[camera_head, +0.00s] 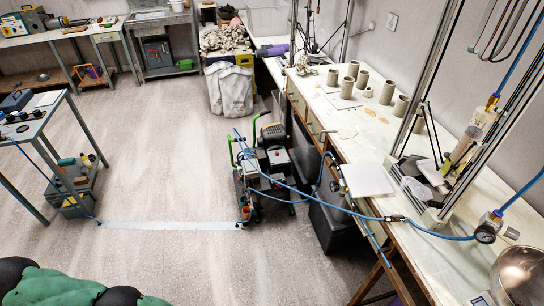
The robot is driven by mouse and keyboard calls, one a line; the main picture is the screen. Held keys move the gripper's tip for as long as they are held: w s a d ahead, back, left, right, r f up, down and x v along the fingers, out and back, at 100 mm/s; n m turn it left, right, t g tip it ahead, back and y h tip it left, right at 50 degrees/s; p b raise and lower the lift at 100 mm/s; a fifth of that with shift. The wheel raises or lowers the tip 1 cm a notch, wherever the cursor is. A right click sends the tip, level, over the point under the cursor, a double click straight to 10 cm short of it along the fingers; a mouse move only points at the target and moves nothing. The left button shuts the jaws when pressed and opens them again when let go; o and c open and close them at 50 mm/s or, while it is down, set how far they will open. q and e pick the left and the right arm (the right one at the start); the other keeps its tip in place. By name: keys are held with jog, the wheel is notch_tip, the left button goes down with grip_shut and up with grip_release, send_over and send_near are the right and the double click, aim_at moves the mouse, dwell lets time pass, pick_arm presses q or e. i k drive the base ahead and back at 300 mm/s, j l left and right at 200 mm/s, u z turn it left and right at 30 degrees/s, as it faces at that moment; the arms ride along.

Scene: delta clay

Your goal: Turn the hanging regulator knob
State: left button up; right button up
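A pressure regulator (491,222) with a pale body and a dark round gauge (485,234) hangs on blue hose at the right, by the long worktable. A blue hose rises from it to the upper right, and another runs left from it across the table. A light part at its top may be its knob, but it is too small to tell. A second small regulator or fitting (335,185) sits on blue hose at the table's left edge. Neither of my grippers is in view.
The long worktable (455,275) carries several clay cylinders (362,79), a white board (368,179) and a metal frame with a syringe-like tube (466,144). A shiny round metal object (519,272) is at lower right. A compressor (272,158) stands on the floor. The floor's middle is mostly clear.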

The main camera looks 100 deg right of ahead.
aim_at(512, 233)
jog(key=z, duration=4.8)
jog(key=k+l, duration=0.15)
jog(key=l, duration=0.15)
jog(key=k+l, duration=0.1)
jog(key=l, duration=0.15)
jog(key=k+l, duration=0.15)
jog(key=l, duration=0.15)
